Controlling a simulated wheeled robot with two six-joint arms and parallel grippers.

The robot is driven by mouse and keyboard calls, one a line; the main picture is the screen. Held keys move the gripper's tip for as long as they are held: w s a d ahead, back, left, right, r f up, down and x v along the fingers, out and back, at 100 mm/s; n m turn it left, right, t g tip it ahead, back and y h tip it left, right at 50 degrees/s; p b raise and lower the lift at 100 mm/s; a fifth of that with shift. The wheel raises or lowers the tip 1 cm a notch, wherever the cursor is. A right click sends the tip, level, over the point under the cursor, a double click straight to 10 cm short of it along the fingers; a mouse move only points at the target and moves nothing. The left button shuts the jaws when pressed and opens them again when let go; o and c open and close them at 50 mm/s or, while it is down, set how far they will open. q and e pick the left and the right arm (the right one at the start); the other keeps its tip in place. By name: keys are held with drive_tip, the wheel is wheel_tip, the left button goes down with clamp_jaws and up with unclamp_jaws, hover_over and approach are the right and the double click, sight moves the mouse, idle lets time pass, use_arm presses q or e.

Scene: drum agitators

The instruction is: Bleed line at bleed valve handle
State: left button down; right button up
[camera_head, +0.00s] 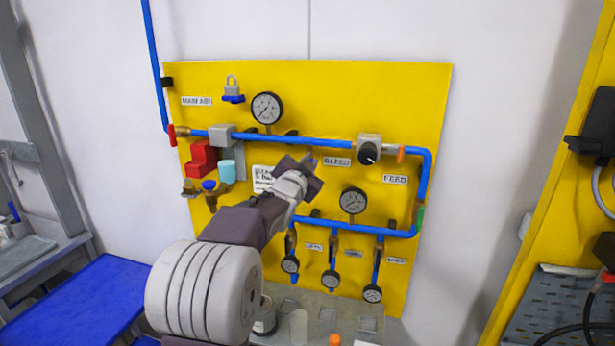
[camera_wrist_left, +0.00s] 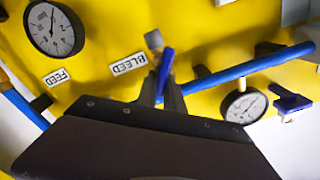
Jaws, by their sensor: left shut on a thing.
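The bleed valve handle (camera_wrist_left: 166,65) is a small blue lever beside the BLEED label (camera_wrist_left: 128,64) in the left wrist view. A grey valve fitting (camera_wrist_left: 154,40) shows just above it. My left gripper (camera_wrist_left: 163,88) has its two dark fingers closed around the blue handle. In the head view my left gripper (camera_head: 311,163) reaches the yellow panel (camera_head: 420,100) just left of the BLEED label (camera_head: 337,161), below the upper blue pipe (camera_head: 310,142). There my gripper hides most of the handle. My right gripper is not in either view.
A gauge (camera_head: 267,107) sits above the upper pipe, and another gauge (camera_head: 353,200) below the label. Small gauges hang below.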

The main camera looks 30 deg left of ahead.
use_arm(q)
drive_tip(key=m+b, duration=0.1)
drive_tip(key=f+m+b, duration=0.1)
drive_tip(key=m, duration=0.1)
drive_tip(key=shift+d+b, duration=0.2)
drive_tip(key=shift+b, duration=0.2)
drive_tip(key=shift+w+d+f+m+b, duration=0.15)
drive_tip(key=shift+m+b, duration=0.6)
drive_tip(key=shift+m, duration=0.6)
drive_tip(key=shift+s+f+m+b, duration=0.1)
drive_tip(key=shift+m+b, duration=0.7)
drive_tip(key=shift+m, duration=0.5)
drive_tip(key=shift+w+d+f+m+b, duration=0.15)
drive_tip(key=shift+m+b, duration=0.6)
drive_tip(key=shift+m, duration=0.6)
drive_tip(key=shift+a, duration=0.1)
drive_tip(key=c, duration=1.5)
unclamp_jaws()
drive_tip(key=shift+o, duration=0.2)
drive_tip(key=shift+s, duration=0.15)
